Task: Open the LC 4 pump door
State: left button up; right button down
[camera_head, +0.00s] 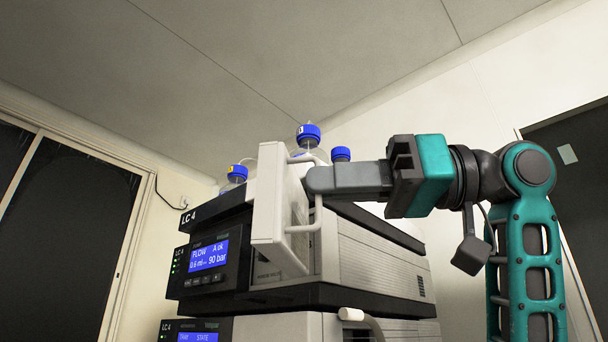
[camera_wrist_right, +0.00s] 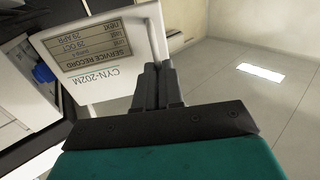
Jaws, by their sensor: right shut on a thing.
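The LC 4 pump unit (camera_head: 330,262) is a grey module with a dark front and a lit blue display (camera_head: 208,256). Its white door (camera_head: 268,195) stands swung out from the front at an angle. A white bar handle (camera_head: 304,229) is on the door. My right gripper (camera_head: 314,180) is shut on this handle, with its fingers reaching in from the right. In the right wrist view the fingertips (camera_wrist_right: 153,68) close on the bar beside the door panel (camera_wrist_right: 112,82), which carries a service record label (camera_wrist_right: 88,46). My left gripper is not in view.
Blue-capped bottles (camera_head: 308,132) stand on top of the stack, behind the door. Another module (camera_head: 268,328) sits below, with its own white handle (camera_head: 352,314). A dark window (camera_head: 70,215) is at the left. Open floor (camera_wrist_right: 235,115) shows in the wrist view.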

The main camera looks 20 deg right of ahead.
jog(key=shift+d+r, duration=0.2)
jog(key=shift+d, duration=1.25)
jog(key=c, duration=1.7)
grip_release()
jog(key=o, duration=0.4)
jog(key=shift+w+f, duration=0.15)
jog(key=shift+w, duration=0.2)
jog(key=v, duration=1.2)
jog(key=shift+s+d, duration=0.3)
jog(key=shift+s, duration=0.05)
